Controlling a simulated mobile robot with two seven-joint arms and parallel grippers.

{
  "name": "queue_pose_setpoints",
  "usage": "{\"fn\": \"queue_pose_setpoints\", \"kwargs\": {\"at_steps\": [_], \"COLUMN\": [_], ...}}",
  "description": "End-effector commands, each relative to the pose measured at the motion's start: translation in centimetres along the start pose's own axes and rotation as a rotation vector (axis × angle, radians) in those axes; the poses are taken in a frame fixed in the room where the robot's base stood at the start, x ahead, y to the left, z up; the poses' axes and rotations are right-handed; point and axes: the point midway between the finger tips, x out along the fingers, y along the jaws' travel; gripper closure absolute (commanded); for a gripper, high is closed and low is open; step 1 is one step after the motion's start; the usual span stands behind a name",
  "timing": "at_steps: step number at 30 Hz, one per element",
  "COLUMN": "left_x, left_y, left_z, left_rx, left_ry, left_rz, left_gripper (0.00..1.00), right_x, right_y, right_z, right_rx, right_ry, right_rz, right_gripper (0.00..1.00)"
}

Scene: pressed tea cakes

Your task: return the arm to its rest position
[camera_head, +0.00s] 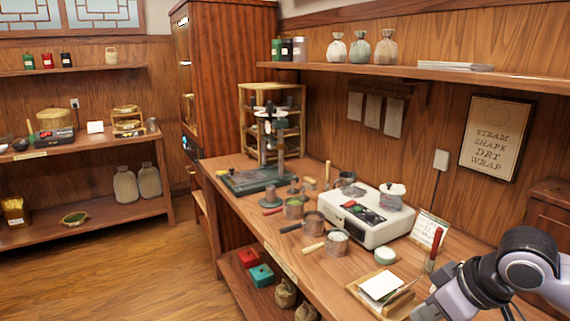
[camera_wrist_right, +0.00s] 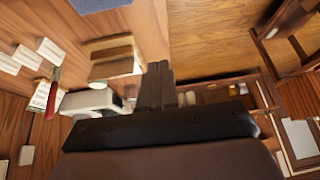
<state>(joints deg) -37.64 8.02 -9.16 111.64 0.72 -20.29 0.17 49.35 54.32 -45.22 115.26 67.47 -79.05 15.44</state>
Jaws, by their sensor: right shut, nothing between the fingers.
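My right arm (camera_head: 500,268) enters the head view at the lower right, above the front end of the workbench (camera_head: 240,195). Its gripper is not clearly visible there. In the right wrist view my right gripper (camera_wrist_right: 157,85) shows as two dark fingers pressed together, with nothing between them. It hangs in the air, apart from the bench things behind it. My left arm and gripper are in neither view.
A white steamer machine (camera_head: 365,215), small handled cups (camera_head: 313,224), a wooden tray with white sheets (camera_head: 358,290), a red-handled tool (camera_head: 435,245) and an instruction card (camera_head: 428,228) stand on the bench. A shelf (camera_head: 400,70) runs above. The floor at left (camera_head: 130,265) is clear.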

Motion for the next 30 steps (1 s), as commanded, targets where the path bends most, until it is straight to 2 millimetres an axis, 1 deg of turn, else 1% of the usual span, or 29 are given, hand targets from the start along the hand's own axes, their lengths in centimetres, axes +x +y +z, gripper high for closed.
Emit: {"fn": "queue_pose_setpoints", "kwargs": {"at_steps": [1, 6, 11, 16, 20, 23, 26, 29, 30], "left_x": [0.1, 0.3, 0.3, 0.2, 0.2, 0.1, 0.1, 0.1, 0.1], "left_y": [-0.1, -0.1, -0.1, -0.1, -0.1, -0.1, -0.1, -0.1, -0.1], "left_z": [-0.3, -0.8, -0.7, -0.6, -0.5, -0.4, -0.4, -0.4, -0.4], "left_rx": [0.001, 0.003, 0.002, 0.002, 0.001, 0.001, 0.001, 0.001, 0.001], "left_ry": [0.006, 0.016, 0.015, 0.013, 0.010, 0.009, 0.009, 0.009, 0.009], "left_rz": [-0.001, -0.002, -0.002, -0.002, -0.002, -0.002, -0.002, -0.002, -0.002], "left_gripper": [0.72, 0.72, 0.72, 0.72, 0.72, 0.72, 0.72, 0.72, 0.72], "right_x": [1.6, 6.0, 9.6, 12.8, 14.7, 15.8, 16.8, 17.5, 17.7], "right_y": [-0.9, -3.3, -5.4, -7.0, -7.9, -8.3, -8.7, -9.1, -9.2], "right_z": [0.1, 0.1, 0.9, 2.9, 5.2, 7.5, 10.0, 13.0, 14.3], "right_rx": [-0.001, 0.005, 0.040, 0.098, 0.151, 0.188, 0.220, 0.249, 0.257], "right_ry": [0.023, 0.144, 0.257, 0.360, 0.421, 0.453, 0.472, 0.478, 0.476], "right_rz": [-0.023, -0.069, -0.091, -0.082, -0.050, -0.011, 0.035, 0.088, 0.113], "right_gripper": [1.00, 1.00, 1.00, 1.00, 1.00, 1.00, 1.00, 1.00, 1.00]}}
